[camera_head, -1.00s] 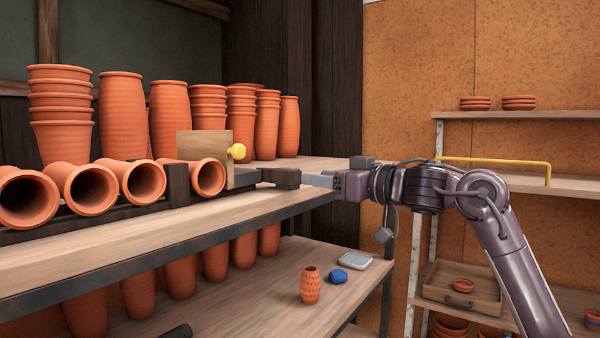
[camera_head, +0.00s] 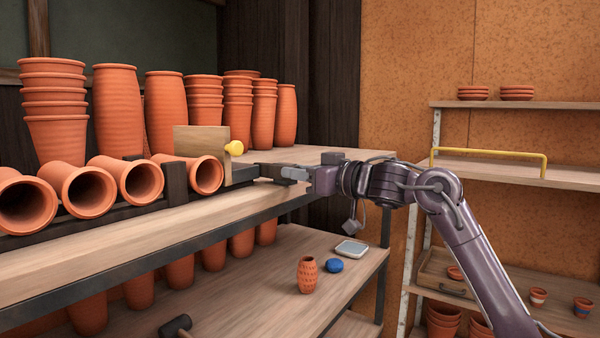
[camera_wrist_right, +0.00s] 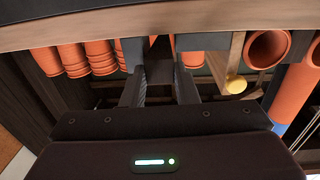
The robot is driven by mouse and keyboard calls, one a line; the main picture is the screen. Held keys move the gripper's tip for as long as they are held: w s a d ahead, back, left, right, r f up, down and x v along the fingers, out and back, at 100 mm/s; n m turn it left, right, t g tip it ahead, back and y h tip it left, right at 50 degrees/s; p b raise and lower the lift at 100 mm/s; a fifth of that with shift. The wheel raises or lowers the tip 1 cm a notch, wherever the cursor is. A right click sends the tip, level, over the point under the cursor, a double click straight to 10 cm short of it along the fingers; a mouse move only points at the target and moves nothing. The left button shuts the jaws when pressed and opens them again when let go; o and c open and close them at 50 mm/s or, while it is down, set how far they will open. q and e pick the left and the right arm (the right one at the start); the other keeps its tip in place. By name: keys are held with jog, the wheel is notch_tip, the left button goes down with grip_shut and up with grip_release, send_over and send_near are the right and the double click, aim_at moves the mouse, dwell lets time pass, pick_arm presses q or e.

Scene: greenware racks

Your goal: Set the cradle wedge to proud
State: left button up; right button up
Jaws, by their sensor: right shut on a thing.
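The cradle wedge appears to be the dark block (camera_head: 268,170) at the right end of the dark cradle (camera_head: 120,212), on the upper shelf. My right gripper (camera_head: 296,173) reaches in from the right and is shut on the block's outer end. In the right wrist view the dark block (camera_wrist_right: 160,73) shows between the two fingers of my right gripper (camera_wrist_right: 160,92). A wooden board (camera_head: 200,141) with a yellow knob (camera_head: 235,148) stands just left of the block. The fingers hide part of the block's end. My left gripper is out of view.
Terracotta tubes (camera_head: 140,183) lie in the cradle, with tall pots (camera_head: 117,110) standing behind. The lower shelf holds a patterned vase (camera_head: 307,275), a blue object (camera_head: 334,265) and a pale-topped square object (camera_head: 351,248).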

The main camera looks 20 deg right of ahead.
jog(key=shift+s+d, duration=0.1)
grip_shut()
jog(key=b+v, duration=0.1)
jog(key=v, duration=0.1)
jog(key=shift+s+d+f, duration=0.1)
jog(key=shift+s+d, duration=0.2)
jog(key=o, duration=1)
grip_release()
jog(key=shift+s+d, duration=0.1)
